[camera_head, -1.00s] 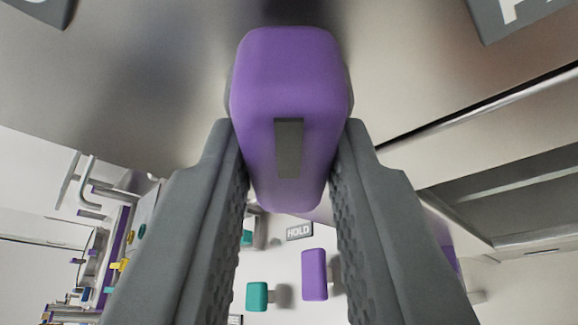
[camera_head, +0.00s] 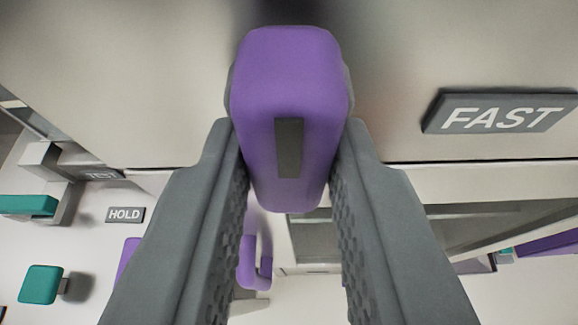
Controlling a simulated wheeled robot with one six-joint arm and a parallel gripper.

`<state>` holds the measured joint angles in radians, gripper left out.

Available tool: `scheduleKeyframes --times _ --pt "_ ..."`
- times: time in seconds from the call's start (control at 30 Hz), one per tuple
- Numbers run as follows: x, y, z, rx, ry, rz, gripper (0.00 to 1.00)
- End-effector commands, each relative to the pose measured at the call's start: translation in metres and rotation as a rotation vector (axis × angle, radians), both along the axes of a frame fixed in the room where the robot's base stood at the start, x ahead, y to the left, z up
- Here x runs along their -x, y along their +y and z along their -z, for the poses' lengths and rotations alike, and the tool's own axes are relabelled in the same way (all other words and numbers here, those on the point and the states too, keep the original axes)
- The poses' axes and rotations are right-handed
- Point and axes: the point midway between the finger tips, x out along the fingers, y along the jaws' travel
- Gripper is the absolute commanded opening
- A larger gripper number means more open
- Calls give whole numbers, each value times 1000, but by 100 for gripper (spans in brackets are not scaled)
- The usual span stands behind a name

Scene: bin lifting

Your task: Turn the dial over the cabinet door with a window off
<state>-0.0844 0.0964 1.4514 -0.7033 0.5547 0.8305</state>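A purple dial (camera_head: 288,85) with a dark grey marker stripe is in the upper middle of the view, in front of a metal panel. My gripper (camera_head: 287,190) has one finger on each side of the dial and is shut on it. A grey FAST label (camera_head: 503,113) is on the panel right of the dial. Below the panel is a dark window (camera_head: 470,222) in a light frame, seen past my right finger. It is partly hidden by the fingers.
A teal block (camera_head: 40,285) and another teal piece (camera_head: 28,205) are at the left, around a small HOLD label (camera_head: 125,214). A purple handle-like piece (camera_head: 255,268) shows between my fingers. A purple bar (camera_head: 548,246) is at the far right.

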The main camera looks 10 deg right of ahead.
Motion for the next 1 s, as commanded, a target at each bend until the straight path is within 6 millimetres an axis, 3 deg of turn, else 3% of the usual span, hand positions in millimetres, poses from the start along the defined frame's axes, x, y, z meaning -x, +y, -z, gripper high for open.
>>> scheduleKeyframes --times 0.67,0.7,0.8,1.0 --pt "0 0 1 65 22 0 0" --pt "0 0 1 65 22 0 26" --pt "0 0 1 64 22 0 44" --pt "0 0 0 64 21 -1 44"
